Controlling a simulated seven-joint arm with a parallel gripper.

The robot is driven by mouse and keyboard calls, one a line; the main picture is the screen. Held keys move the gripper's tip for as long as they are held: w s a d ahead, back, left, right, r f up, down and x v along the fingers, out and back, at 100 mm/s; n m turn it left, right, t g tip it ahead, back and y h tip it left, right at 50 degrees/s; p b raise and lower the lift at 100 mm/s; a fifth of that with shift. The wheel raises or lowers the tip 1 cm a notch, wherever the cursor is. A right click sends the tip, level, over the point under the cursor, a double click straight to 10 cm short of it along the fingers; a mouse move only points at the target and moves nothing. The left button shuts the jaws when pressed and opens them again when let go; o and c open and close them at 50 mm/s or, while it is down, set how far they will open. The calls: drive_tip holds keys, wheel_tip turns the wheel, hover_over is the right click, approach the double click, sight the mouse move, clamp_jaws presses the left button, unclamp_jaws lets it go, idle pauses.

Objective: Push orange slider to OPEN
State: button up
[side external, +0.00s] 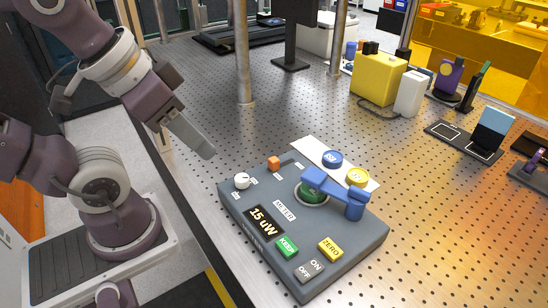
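The orange slider (274,162) is a small block near the back left edge of the grey meter box (330,262). Small white labels lie on both sides of it, too small to read. My gripper (207,151) hangs in the air to the left of the slider and above the box's far left side, apart from both. Its grey finger part points down and right. I see no object in it, and I cannot tell whether the fingers are apart.
On the box are a white knob (242,181), a display reading 15 uW (263,221), a green KEEP button (287,247), a yellow ZERO button (330,248), an ON/OFF switch (310,271) and a blue arm (335,190) over a green disc. Blue (332,158) and yellow (357,177) round pieces sit behind.

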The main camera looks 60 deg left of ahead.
drive_tip(key=w+a+g, duration=0.1)
drive_tip(key=w+g, duration=0.1)
drive_tip(key=w, duration=0.6)
drive_tip(key=g, duration=0.4)
hover_over(274, 159)
wheel_tip(274, 159, down, 7)
drive_tip(key=shift+s+r, duration=0.1)
wheel_tip(274, 159, down, 7)
drive_tip(key=shift+f, duration=0.2)
drive_tip(key=shift+c, duration=0.4)
clamp_jaws()
drive_tip(key=shift+r, duration=0.1)
